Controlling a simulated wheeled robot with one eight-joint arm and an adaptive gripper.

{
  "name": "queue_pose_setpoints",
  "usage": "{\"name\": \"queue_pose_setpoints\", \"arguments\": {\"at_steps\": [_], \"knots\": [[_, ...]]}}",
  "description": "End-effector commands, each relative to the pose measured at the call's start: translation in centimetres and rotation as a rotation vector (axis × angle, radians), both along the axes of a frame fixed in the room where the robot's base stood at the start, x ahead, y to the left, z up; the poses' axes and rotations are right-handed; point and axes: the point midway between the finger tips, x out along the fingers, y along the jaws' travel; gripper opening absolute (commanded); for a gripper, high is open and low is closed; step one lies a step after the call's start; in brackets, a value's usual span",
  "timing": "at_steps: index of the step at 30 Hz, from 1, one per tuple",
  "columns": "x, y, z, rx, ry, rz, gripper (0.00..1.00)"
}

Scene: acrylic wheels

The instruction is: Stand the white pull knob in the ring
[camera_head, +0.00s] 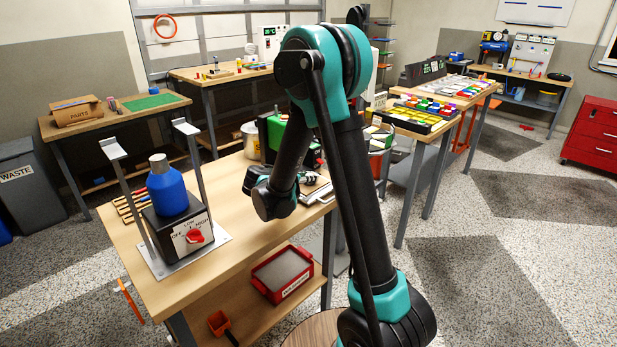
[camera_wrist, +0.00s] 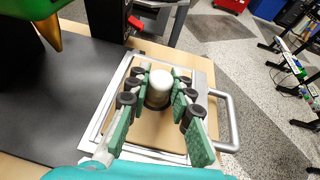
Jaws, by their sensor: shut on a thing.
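My gripper (camera_wrist: 160,76) is shut on the white pull knob (camera_wrist: 159,88) in the wrist view, with green pads on both sides of it. The knob looks like a short white cylinder with a rounded top and a dark lower edge. Behind and beneath it is a silver rectangular frame (camera_wrist: 207,85) with a handle on its right. I cannot tell whether the knob touches anything below. No ring that I can surely tell as the task's shows in the wrist view. In the head view my gripper (camera_head: 308,178) is at the workbench, partly behind my arm, and the knob cannot be made out.
The wooden bench (camera_head: 255,215) also holds a heater-like black box (camera_head: 182,228) with a blue bottle (camera_head: 167,188) on it, between metal posts. A green machine (camera_head: 283,138) stands behind my gripper. A red tray (camera_head: 283,272) is on the lower shelf.

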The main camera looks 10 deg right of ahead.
Motion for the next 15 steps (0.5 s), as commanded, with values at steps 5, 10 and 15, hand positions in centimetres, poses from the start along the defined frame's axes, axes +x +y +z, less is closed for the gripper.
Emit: {"name": "queue_pose_setpoints", "arguments": {"at_steps": [5,10,15], "knots": [[-0.01,0.00,-0.01,0.001,0.001,0.000,0.40],[0.00,0.00,-0.01,0.000,0.000,0.000,0.46],[-0.04,0.06,0.02,0.000,0.000,0.000,0.46]]}}
